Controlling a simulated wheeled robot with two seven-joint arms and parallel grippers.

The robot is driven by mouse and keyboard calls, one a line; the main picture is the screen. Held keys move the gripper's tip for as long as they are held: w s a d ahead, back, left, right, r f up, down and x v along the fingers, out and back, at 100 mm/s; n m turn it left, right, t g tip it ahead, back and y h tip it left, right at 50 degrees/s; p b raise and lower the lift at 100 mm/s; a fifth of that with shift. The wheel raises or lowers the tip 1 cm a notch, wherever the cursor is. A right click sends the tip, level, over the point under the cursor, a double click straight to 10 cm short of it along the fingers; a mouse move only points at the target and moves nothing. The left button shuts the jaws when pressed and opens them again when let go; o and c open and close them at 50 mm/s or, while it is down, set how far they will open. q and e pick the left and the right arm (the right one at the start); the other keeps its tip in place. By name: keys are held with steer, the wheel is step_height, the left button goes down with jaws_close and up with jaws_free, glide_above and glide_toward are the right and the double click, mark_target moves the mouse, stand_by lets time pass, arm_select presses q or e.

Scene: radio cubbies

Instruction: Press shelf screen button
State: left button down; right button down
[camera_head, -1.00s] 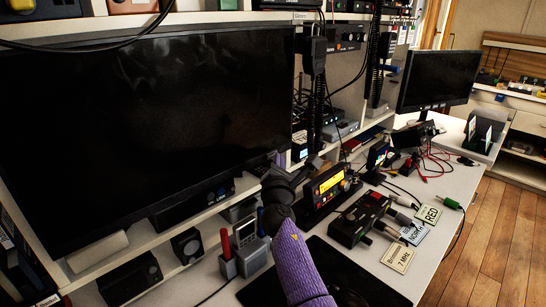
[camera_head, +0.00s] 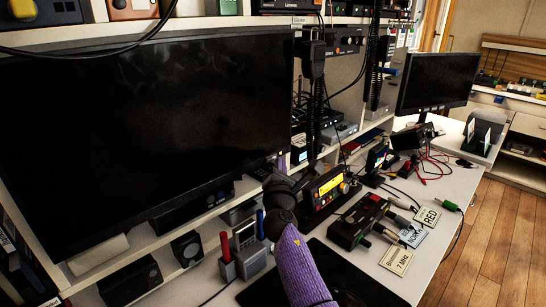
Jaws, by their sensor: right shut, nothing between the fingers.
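A large black shelf screen (camera_head: 150,130) fills the left of the view, and it is dark. Its lower edge runs slanting up to the right. I cannot make out a button on its frame. My right arm comes up from the bottom in a purple sleeve, with a dark wrist. My right gripper (camera_head: 268,172) is shut and empty, near the screen's lower right corner. Its fingers are small and dark against the shelf, so I cannot tell whether they touch anything. My left gripper is not in view.
A radio with a lit yellow display (camera_head: 330,188) stands just right of my right wrist. A pen holder (camera_head: 250,258) stands to its left. Labelled cards (camera_head: 397,261) and cables lie on the desk. A second dark monitor (camera_head: 437,80) stands farther right.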

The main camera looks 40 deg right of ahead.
steer(key=s+p, duration=0.1)
steer(key=s, duration=0.1)
steer(key=s+p, duration=0.1)
steer(key=s, duration=0.1)
steer(key=s+p, duration=0.1)
steer(key=s, duration=0.1)
steer(key=shift+d, duration=0.25)
